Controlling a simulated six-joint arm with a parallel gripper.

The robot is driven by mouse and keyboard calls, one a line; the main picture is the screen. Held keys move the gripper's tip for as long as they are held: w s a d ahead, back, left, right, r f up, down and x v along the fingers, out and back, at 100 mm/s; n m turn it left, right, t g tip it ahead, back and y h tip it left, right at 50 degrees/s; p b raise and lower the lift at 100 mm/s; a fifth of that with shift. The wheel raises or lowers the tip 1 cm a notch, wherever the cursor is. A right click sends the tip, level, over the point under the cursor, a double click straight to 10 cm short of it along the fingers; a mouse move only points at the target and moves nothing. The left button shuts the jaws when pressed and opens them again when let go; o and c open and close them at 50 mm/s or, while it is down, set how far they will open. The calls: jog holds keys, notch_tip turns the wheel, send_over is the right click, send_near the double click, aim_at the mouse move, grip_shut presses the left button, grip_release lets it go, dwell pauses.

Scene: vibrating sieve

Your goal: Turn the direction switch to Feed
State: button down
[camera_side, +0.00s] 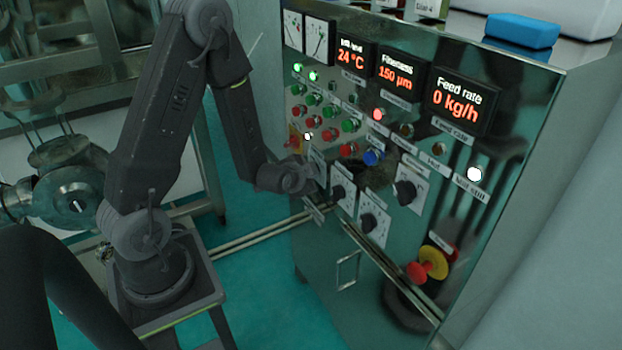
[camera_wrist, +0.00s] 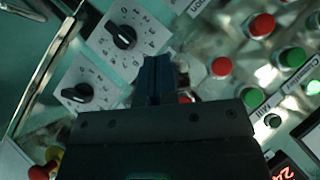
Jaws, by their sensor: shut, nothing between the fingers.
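The control panel (camera_side: 385,130) carries several black rotary knobs on white plates. One knob (camera_side: 338,192) is just right of my gripper, a second (camera_side: 369,222) is lower, and a third (camera_side: 404,192) is farther right. Their small labels are unreadable, so I cannot tell which is the direction switch or its setting. My gripper (camera_side: 308,178) is close to the panel's left part, partly covering a white plate (camera_side: 317,163). In the wrist view the dark blue fingers (camera_wrist: 160,72) are shut and empty, beside two numbered dials (camera_wrist: 122,37) (camera_wrist: 82,92); contact is not visible.
Red and green buttons (camera_side: 330,111) fill the panel above the knobs. A red-and-yellow emergency stop (camera_side: 428,266) projects at lower right. A metal handle (camera_side: 347,270) is below. A blue block (camera_side: 521,31) lies on top.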

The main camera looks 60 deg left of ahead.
jog(key=w+a+f, duration=0.6)
jog(key=a+f, duration=0.3)
jog(key=shift+w+f+y, duration=0.2)
jog(key=shift+f+y, duration=0.05)
jog(key=shift+y, duration=0.15)
jog(key=shift+f+m+t+y, duration=0.3)
jog(key=shift+f+m+y, duration=0.15)
jog(key=shift+m+y, duration=0.4)
dwell(0.5)
jog(key=shift+a+f+m+t+y, duration=0.45)
jog(key=shift+a+f+m+y, duration=0.3)
jog(key=shift+f+y, duration=0.2)
jog(key=shift+a+f+m+t+y, duration=0.45)
jog(key=shift+a+f+m+y, duration=0.2)
jog(key=shift+f+y, duration=0.2)
jog(key=shift+a, duration=0.2)
